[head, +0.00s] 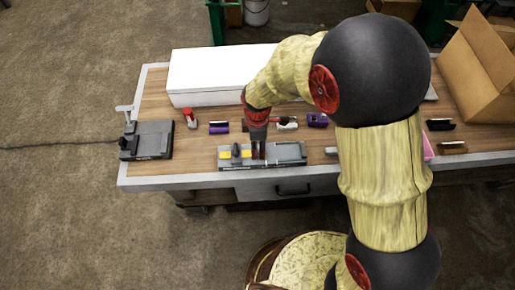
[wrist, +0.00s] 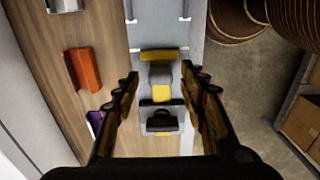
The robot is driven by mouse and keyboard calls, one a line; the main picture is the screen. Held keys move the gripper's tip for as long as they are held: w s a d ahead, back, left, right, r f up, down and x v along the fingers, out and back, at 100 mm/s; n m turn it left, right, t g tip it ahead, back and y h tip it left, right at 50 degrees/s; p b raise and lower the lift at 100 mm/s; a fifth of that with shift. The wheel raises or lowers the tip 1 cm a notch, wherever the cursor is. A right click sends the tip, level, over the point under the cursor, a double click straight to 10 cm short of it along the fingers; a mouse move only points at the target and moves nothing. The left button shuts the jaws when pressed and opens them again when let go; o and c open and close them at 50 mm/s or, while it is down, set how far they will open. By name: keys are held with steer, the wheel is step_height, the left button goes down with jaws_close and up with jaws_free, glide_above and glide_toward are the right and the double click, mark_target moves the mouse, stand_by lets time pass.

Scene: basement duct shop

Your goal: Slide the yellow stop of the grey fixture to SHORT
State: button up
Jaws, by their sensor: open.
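The grey fixture (head: 288,153) lies along the front edge of the workbench, and its long body runs up the middle of the wrist view (wrist: 160,32). Yellow parts show near its left end in the head view. In the wrist view there is a yellow crossbar (wrist: 158,54), and below it a grey block with a yellow face (wrist: 162,92). I cannot tell which yellow part is the stop. A dark knob-like part (wrist: 162,122) is lower down. My gripper (head: 258,152) is open above the fixture, its fingers (wrist: 160,95) on either side of the block. SHORT marking is not legible.
A second dark grey device (head: 147,140) stands at the left bench end. A long white box (head: 210,75) lies behind. Small red, purple and dark items, including an orange-red block (wrist: 84,70), sit behind the fixture. An open cardboard box (head: 480,65) is at right.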

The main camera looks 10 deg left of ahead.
steer(key=shift+f, duration=1.05)
steer(key=shift+c, duration=1.1)
steer(key=c, duration=0.8)
jaws_close()
